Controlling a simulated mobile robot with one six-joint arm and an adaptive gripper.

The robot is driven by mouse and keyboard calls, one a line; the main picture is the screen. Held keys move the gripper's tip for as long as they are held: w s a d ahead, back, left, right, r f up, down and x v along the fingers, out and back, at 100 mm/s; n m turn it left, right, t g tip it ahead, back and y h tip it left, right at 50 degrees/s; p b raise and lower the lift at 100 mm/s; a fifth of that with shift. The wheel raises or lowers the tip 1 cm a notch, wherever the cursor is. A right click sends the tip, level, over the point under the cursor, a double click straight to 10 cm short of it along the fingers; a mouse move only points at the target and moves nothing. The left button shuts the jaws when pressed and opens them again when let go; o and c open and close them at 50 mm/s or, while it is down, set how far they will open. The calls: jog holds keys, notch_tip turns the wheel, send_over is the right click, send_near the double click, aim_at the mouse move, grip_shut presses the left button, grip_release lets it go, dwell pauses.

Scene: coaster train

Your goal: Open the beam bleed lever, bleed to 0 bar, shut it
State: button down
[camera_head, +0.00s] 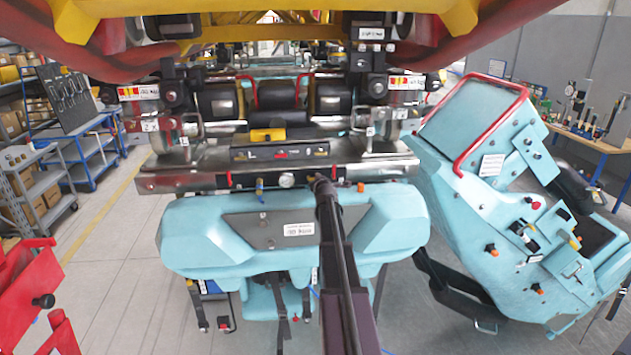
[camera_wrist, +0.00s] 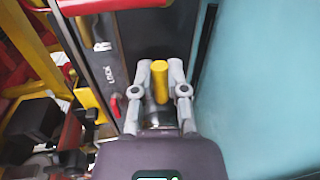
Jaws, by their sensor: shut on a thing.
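My gripper (camera_wrist: 159,72) shows in the wrist view with its two grey fingers on either side of a yellow cylindrical handle (camera_wrist: 159,85). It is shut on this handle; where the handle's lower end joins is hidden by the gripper. I cannot tell from the frames whether this handle is the bleed lever. In the head view my arm reaches up to the steel beam (camera_head: 160,182), and its end hides the handle. A small round white-faced gauge (camera_head: 286,180) sits on the beam, left of the arm end. Its reading is too small to tell.
A dark panel marked LOCK (camera_wrist: 110,70) with a small red lever (camera_wrist: 115,107) is left of my gripper. A turquoise body (camera_wrist: 262,90) stands close on the right. In the head view a tilted turquoise seat unit (camera_head: 500,200) stands right; open floor (camera_head: 110,290) lies left.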

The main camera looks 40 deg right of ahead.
jog(key=shift+w+f+m, duration=0.1)
jog(key=shift+w+m, duration=0.05)
jog(key=shift+m, duration=0.25)
jog(key=c, duration=0.9)
grip_release()
jog(key=shift+o, duration=1.2)
jog(key=shift+w+f, duration=0.1)
jog(key=shift+w, duration=0.05)
jog(key=shift+s, duration=0.2)
jog(key=shift+s, duration=0.2)
